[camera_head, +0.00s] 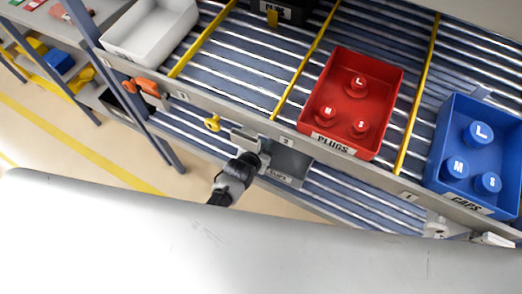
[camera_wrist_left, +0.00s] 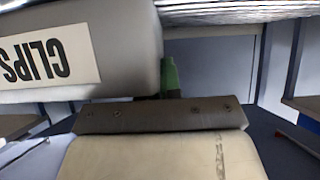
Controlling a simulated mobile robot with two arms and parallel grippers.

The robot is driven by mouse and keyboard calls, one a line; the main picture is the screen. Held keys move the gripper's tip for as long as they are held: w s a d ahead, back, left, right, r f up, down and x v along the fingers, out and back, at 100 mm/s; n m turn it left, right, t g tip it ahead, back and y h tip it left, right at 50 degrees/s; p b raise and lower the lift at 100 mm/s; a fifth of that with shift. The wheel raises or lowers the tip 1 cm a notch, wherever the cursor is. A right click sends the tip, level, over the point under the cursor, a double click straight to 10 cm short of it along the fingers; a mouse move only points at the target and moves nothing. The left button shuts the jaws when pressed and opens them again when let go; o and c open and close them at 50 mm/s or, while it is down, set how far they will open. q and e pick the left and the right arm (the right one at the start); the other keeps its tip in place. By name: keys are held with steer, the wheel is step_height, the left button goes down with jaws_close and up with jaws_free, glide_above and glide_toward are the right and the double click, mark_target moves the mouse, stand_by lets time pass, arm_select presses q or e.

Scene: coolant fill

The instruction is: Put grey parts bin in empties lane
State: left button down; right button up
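The grey parts bin (camera_head: 292,160) shows in the head view below the front rail of the upper shelf, partly hidden by that rail. Its "CLIPS" label is at its lower edge. In the left wrist view the grey bin (camera_wrist_left: 128,45) fills the upper left, with the label upside down. My left gripper (camera_head: 250,146) is at the left side of the bin, very close to it. One finger pad shows low in the wrist view; I cannot tell whether the fingers close on the bin. No lane marked for empties is readable.
On the upper roller shelf stand a red "PLUGS" bin (camera_head: 377,80), a blue "CAPS" bin (camera_head: 440,150), a white bin (camera_head: 150,30) and a dark bin (camera_head: 290,16). Yellow dividers (camera_head: 303,60) part the lanes. Lower rollers (camera_head: 355,197) are bare right of the grey bin.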

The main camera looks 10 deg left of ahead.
arm_select(q)
steer(key=shift+f, duration=0.5)
